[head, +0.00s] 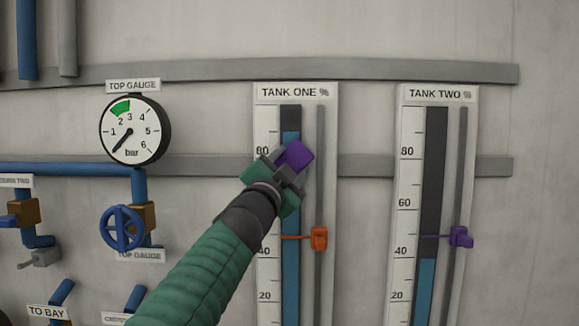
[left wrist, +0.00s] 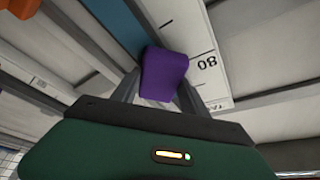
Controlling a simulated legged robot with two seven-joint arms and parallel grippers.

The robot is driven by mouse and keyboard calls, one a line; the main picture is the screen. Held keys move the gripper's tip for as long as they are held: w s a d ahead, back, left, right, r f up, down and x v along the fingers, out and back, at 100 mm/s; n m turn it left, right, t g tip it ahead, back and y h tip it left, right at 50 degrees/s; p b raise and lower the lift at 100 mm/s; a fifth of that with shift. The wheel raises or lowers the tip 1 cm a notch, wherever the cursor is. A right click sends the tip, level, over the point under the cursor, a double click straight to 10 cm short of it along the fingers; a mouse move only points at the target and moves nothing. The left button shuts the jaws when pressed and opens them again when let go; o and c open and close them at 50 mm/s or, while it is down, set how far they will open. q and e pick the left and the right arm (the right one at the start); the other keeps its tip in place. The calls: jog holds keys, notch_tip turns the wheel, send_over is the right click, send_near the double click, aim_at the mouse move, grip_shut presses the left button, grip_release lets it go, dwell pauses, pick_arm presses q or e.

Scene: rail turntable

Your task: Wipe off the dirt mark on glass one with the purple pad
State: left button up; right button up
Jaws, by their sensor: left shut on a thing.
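My left gripper (head: 283,172) is shut on the purple pad (head: 297,154). It holds the pad in front of the tank one glass (head: 291,118), near the 80 mark. In the left wrist view the purple pad (left wrist: 163,74) sits between the fingers, with the blue of the glass (left wrist: 120,22) behind it. I cannot tell whether the pad touches the glass. No dirt mark shows; the pad and gripper hide part of the glass. My right gripper is not in view.
An orange slider (head: 319,238) sits on the rail right of the tank one glass. The tank two panel (head: 472,160) with a purple slider (head: 461,237) stands to the right. A round gauge (head: 135,130) and a blue valve wheel (head: 121,229) are at the left.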

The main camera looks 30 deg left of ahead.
aim_at(294, 122)
pick_arm(q)
jog(key=shift+r+p, duration=3)
jog(key=shift+r, duration=1.05)
jog(key=shift+s+d+f, duration=0.15)
jog(key=shift+s+d, duration=0.3)
jog(key=shift+s, duration=0.25)
jog(key=s+d, duration=0.1)
jog(key=s, duration=0.1)
jog(key=s+d+b, duration=0.1)
jog(key=shift+s+d+r, duration=0.1)
jog(key=shift+s+r, duration=0.1)
jog(key=shift+s, duration=0.15)
